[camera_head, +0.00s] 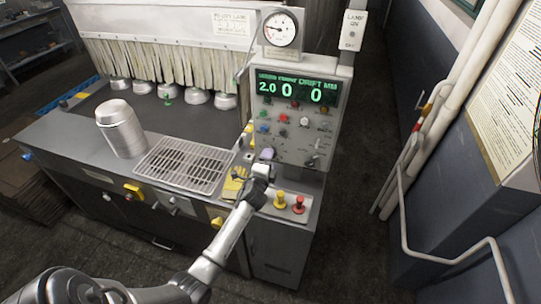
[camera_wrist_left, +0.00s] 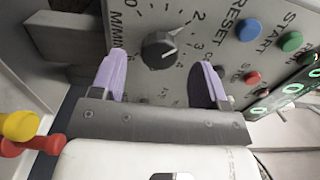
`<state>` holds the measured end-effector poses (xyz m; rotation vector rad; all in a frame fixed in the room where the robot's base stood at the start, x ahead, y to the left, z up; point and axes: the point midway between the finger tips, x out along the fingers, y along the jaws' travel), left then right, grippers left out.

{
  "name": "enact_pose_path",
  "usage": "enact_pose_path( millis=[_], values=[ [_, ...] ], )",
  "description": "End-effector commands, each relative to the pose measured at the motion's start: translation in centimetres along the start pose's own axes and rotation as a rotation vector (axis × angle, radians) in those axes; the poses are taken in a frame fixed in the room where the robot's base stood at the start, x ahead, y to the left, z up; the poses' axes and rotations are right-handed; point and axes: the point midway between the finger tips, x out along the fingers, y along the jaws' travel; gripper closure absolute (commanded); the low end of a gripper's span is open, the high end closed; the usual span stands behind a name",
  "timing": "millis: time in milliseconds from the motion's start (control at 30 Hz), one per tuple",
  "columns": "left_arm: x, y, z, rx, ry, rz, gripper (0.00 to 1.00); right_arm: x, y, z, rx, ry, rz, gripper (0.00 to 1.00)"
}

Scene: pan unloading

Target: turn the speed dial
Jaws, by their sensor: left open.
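The speed dial (camera_wrist_left: 158,48) is a round black knob on the grey control panel (camera_head: 298,113). In the left wrist view it sits between my fingers, with its pale pointer toward the 2 on the printed scale. My left gripper (camera_wrist_left: 160,62) is open, with one purple finger on each side of the dial and a visible gap to each. Whether the fingertips reach the knob's depth, I cannot tell. In the head view my left gripper (camera_head: 266,156) is at the panel's lower left, and the dial is not clearly visible. The green display (camera_head: 296,90) reads 2.0, 0 and 0.
Blue (camera_wrist_left: 247,30), green (camera_wrist_left: 292,41) and red (camera_wrist_left: 253,78) buttons lie beside the dial. Yellow (camera_head: 280,200) and red (camera_head: 299,204) knobs stand below the panel. Stacked pans (camera_head: 120,128) and a wire rack (camera_head: 182,163) are on the left. Pipes (camera_head: 415,140) run at right.

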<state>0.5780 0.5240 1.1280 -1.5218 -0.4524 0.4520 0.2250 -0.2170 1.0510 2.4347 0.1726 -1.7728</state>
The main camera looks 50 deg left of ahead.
Motion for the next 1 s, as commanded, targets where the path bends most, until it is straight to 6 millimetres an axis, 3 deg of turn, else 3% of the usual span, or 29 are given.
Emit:
enact_pose_path(
  millis=[300, 700, 1000],
  values=[
    [2.8, 0.0, 0.0, -0.001, -0.001, 0.000, 0.32, 0.1, -0.1, 0.0, 0.004, 0.000, -0.003, 0.57],
    [3.1, 0.0, 0.0, -0.001, 0.000, 0.001, 0.32, 0.1, -0.1, 0.0, 0.002, 0.000, -0.001, 0.57],
    [3.1, 0.0, 0.0, -0.001, 0.000, 0.000, 0.60, 0.1, 0.2, 0.1, -0.005, -0.001, 0.004, 0.57]
  ],
)
